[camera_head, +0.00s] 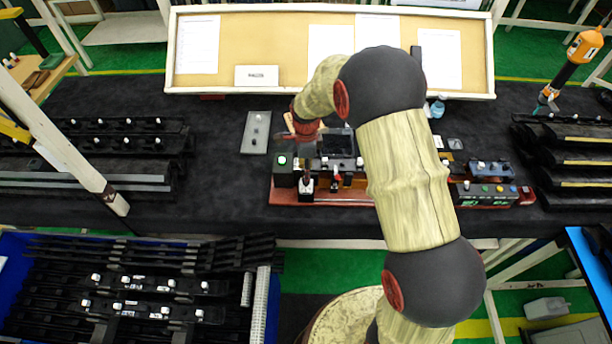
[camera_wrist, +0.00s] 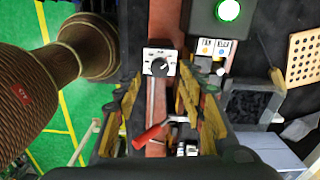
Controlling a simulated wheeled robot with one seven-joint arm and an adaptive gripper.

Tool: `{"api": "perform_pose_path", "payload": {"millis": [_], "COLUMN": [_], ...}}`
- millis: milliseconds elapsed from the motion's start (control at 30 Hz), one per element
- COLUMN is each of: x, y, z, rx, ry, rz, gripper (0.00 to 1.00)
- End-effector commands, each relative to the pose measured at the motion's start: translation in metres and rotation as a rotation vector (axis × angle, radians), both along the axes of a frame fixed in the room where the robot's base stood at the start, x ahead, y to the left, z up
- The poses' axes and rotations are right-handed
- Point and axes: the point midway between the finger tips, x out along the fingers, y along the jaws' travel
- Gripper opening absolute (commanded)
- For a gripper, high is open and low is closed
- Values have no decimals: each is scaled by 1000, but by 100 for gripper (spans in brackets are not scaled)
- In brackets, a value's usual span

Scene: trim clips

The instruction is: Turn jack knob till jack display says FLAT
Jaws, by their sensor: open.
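A white box with a black knob (camera_wrist: 159,66) is near the centre of the wrist view. In the head view a small white box (camera_head: 306,186) stands at the front left of the red-brown base and looks like the same unit. My gripper (camera_wrist: 160,82) is open, its two fingers on either side of the knob in the picture; I cannot tell whether they touch it. In the head view my gripper (camera_head: 301,132) is small and partly hidden by its wrist. A dark device (camera_head: 338,150) stands behind the box. No readable display text, FLAT or otherwise, shows.
A dark box with a lit green button (camera_wrist: 228,11) stands beside the knob box. A red-handled lever (camera_wrist: 150,137) lies between my fingers in the wrist view. A unit with green digits (camera_head: 480,196) is at the right. Black trim parts (camera_head: 120,140) fill the left.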

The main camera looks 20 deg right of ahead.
Motion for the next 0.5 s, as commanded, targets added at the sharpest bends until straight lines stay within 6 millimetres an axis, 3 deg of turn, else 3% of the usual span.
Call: {"api": "perform_pose_path", "payload": {"millis": [200, 500], "x": [-1, 0], "y": [0, 0], "z": [-30, -40], "rx": [0, 0], "ry": [2, -1], "rz": [1, 2], "gripper": [40, 40]}}
